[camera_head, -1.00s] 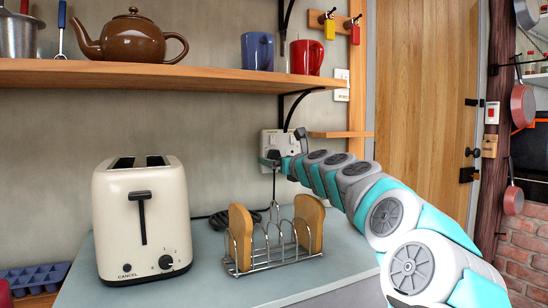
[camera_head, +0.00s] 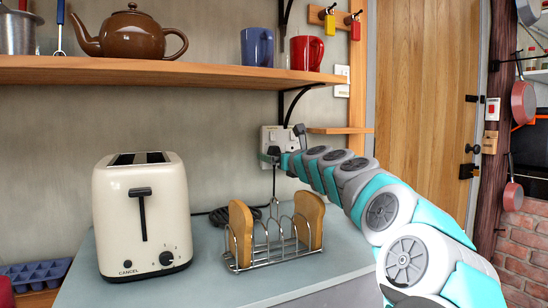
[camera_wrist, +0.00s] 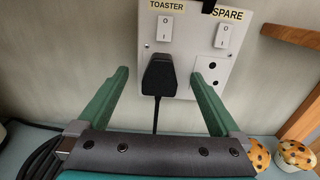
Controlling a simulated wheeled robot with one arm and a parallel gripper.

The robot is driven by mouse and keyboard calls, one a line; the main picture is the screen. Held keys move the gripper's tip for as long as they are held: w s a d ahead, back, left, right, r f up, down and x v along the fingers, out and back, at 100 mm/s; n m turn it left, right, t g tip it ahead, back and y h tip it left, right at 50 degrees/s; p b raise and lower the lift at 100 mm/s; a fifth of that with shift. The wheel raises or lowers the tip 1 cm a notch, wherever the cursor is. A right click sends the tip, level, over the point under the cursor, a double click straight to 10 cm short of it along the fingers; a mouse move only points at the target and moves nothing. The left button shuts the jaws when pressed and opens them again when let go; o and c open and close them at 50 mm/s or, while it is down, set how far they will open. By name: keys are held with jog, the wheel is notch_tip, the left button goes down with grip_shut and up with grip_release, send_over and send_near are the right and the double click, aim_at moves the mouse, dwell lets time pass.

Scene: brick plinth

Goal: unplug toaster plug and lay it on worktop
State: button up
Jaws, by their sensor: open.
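The black toaster plug (camera_wrist: 159,74) sits in the left outlet of the white double socket (camera_wrist: 182,48), under the label TOASTER; its cord hangs straight down. My gripper (camera_wrist: 160,84) is open, with one green finger on each side of the plug and gaps between. The right finger lies in front of the empty SPARE outlet. In the head view the plug (camera_head: 273,152) shows small at the end of my arm, below the wall shelf. The cream toaster (camera_head: 143,215) stands on the grey worktop (camera_head: 205,279), on the left.
A wire toast rack (camera_head: 268,256) with two bread slices stands on the worktop below the socket. A coiled black cord (camera_wrist: 40,152) lies behind it. Muffins (camera_wrist: 294,155) show at the lower right. The wooden shelf (camera_head: 180,76) overhangs. The worktop's front middle is clear.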

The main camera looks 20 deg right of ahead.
grip_shut()
dwell(0.9)
dwell(0.4)
jog(key=s, duration=0.6)
jog(key=shift+d, duration=0.15)
dwell(1.0)
